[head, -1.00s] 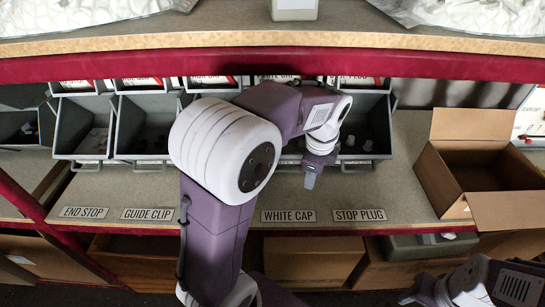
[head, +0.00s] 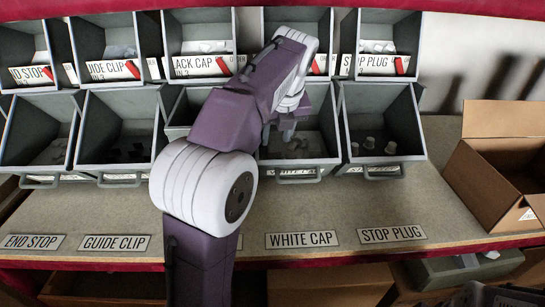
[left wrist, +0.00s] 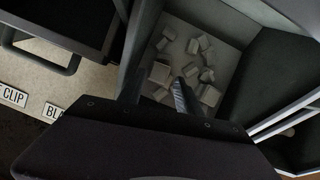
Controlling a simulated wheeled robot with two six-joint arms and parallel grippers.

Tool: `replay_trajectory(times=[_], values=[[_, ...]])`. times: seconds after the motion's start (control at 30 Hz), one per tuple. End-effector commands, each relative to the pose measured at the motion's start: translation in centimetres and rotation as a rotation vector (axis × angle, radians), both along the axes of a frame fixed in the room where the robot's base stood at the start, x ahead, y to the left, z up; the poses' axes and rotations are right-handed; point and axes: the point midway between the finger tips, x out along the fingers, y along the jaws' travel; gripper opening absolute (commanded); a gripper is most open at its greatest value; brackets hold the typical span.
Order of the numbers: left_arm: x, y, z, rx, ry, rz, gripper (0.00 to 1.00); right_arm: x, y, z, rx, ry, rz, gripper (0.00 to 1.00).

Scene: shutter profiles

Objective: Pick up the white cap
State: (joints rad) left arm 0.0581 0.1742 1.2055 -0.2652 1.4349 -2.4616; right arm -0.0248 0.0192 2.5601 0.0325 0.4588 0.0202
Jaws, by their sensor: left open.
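The white cap bin (head: 325,160) stands behind the WHITE CAP label (head: 301,239) in the head view. In the left wrist view several small pale grey-white caps (left wrist: 209,95) lie loose on the bin floor. My left gripper (head: 277,132) reaches into the mouth of this bin from above, fingers pointing down. In the left wrist view its two dark fingers (left wrist: 158,90) stand apart above the caps, with no cap visibly held. The gripper body hides the near part of the bin. My right gripper is not in view.
The stop plug bin (head: 412,150) is close on the right, the guide clip bin (head: 85,140) to the left. An upper row of bins, including stop plug (head: 385,66), stands just behind. An open cardboard box (head: 470,180) is at the right. The shelf front is clear.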

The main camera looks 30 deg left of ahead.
Motion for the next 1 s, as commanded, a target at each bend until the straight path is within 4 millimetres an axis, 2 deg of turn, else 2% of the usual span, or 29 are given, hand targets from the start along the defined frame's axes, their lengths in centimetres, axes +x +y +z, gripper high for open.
replay_trajectory(times=[0.07, 0.27, 0.33, 0.57, 0.67, 0.7, 0.73, 1.0], values=[[0.0, 0.0, -0.2, -0.001, -0.001, 0.000, 0.41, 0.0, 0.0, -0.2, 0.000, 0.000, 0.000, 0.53], [0.6, 0.8, -3.9, -0.001, 0.001, 0.002, 0.41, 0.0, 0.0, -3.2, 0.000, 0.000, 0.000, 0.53], [0.9, 1.1, -4.8, 0.000, 0.001, 0.001, 0.41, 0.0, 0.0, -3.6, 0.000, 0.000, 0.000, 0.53], [1.1, 1.3, -4.8, -0.001, -0.001, 0.000, 0.41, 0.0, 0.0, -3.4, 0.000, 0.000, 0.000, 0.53], [1.1, 1.3, -4.7, -0.001, -0.001, 0.000, 0.16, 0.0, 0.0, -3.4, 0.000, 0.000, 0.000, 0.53], [1.1, 1.3, -4.7, -0.001, -0.001, 0.000, 0.05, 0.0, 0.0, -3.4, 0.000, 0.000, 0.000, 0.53], [1.1, 1.3, -4.7, -0.001, -0.001, 0.000, 0.00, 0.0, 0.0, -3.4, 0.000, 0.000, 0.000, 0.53], [1.1, 1.2, -4.6, -0.001, -0.001, 0.001, 0.00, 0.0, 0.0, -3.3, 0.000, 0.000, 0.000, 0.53]])
